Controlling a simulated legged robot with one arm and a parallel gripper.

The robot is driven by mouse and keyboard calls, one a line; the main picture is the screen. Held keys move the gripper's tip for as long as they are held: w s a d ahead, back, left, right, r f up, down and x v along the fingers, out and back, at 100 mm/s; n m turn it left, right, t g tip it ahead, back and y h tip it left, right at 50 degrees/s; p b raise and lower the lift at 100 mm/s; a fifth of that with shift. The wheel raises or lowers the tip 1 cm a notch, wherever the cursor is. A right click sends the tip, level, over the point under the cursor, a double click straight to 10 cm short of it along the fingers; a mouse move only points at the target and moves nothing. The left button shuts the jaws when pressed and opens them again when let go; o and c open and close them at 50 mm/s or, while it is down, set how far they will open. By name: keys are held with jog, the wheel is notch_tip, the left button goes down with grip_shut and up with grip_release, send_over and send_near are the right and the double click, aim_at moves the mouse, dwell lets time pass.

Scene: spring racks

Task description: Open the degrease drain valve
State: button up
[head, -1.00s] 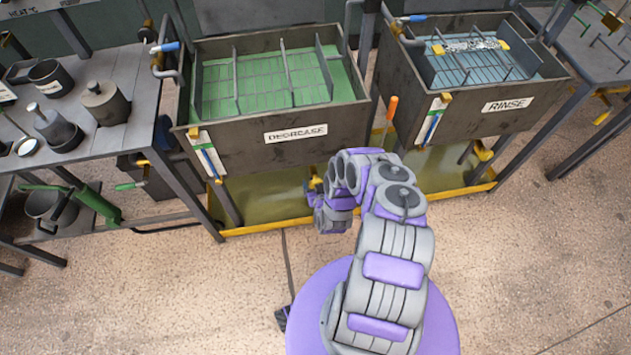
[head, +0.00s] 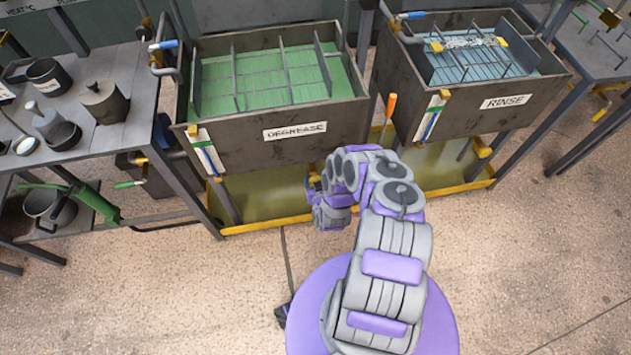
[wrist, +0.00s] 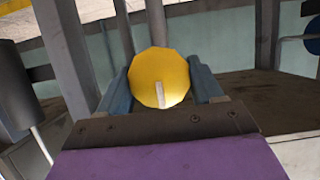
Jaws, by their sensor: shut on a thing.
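The degrease tank (head: 285,149), a dark metal tub with green liquid and a "DEGREASE" label, stands ahead in the head view. In the wrist view, a round yellow valve knob (wrist: 160,70) with a white mark sits between the two blue jaws of my gripper (wrist: 161,86). The jaws are shut on its sides. The white mark points down toward the gripper's base. In the head view, my gripper (head: 312,184) is below the front of the degrease tank, partly hidden by my wrist. The knob's stem is hidden.
The rinse tank (head: 470,120) stands to the right, with its own yellow knob (head: 482,148) below. A yellow-edged tray (head: 265,227) lies under the tanks. A bench (head: 85,140) with pots is at left. The front floor is mostly clear.

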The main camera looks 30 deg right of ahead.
jog(key=shift+a+n, duration=0.15)
jog(key=shift+n, duration=0.15)
jog(key=shift+n+h, duration=0.7)
jog(key=shift+a+n+h, duration=0.1)
jog(key=shift+n+h, duration=0.5)
jog(key=shift+n, duration=0.5)
jog(key=shift+w, duration=0.1)
jog(key=o, duration=1)
jog(key=shift+o, duration=0.2)
